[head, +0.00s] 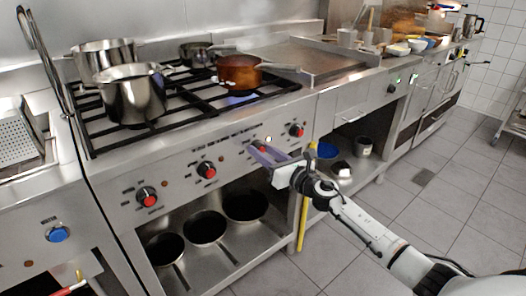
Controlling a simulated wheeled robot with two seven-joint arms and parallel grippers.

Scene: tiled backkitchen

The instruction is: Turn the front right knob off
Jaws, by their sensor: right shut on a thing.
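The stove's front panel (176,176) carries a row of red-and-black knobs. Two knobs, the far-left one (147,196) and the one right of it (206,170), stand clear of me. The right-end knob (296,130) is also free, just beyond my gripper. My right gripper (262,153) reaches in from the right and is shut on the knob between those, which its fingers mostly hide. A blue flame (240,101) shows on the front right burner under a copper pan (240,72). My left gripper is not in view.
Steel pots (134,97) stand on the left burners, with a dark pan (198,54) at the back. Black pans (205,228) sit on the shelf below. A yellow pole (303,222) stands under my gripper.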

